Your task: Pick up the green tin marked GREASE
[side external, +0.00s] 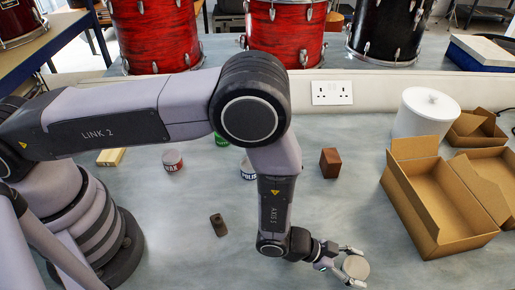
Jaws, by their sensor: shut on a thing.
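A green tin (222,140) stands on the bench behind my arm; only a small part shows, and no marking can be read on it. My gripper (355,267) is low at the bottom right of the view, well away from that tin. It is shut on a round, pale-topped tin (355,267), one finger on each side. That tin's side colour and any label are hidden from this angle, and I cannot tell whether it touches the bench.
A red tin (172,161) and a tin marked POLISH (248,174) stand behind my arm. A brown block (330,163), a dark small part (218,225), an open cardboard box (408,215) and a white canister (425,115) are around. Drums line the back.

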